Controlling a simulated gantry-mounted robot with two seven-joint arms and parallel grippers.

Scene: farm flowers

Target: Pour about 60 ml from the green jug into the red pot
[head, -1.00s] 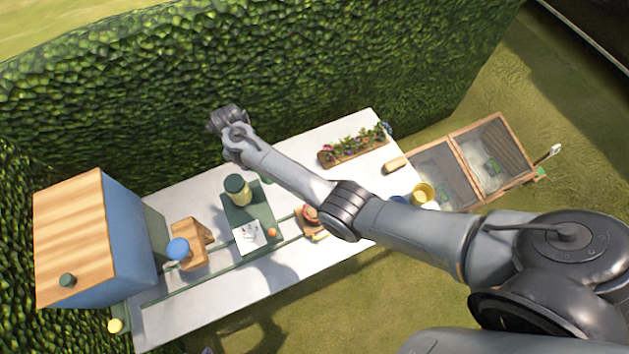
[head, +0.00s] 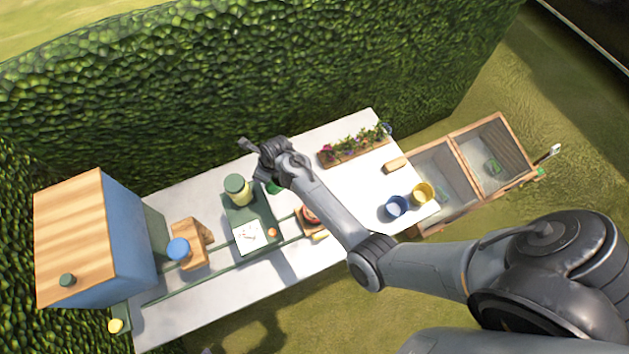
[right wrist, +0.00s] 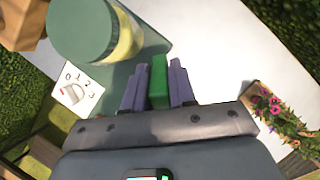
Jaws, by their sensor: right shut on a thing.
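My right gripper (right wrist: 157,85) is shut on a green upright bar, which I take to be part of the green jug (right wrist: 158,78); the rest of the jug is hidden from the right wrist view. In the head view, a bit of green (head: 273,187) shows beside my right gripper (head: 262,148), partly covered by it. A reddish round thing, likely the red pot (head: 308,218), is mostly hidden behind my right forearm. Its inside and any liquid cannot be seen. My left gripper is not in view.
A green-lidded yellow jar (head: 237,189) stands on a green board beside a white dial card (head: 247,235). A flower planter (head: 352,150) is at the back. Blue (head: 396,207) and yellow (head: 423,193) pots stand at the right end. A hedge borders the table.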

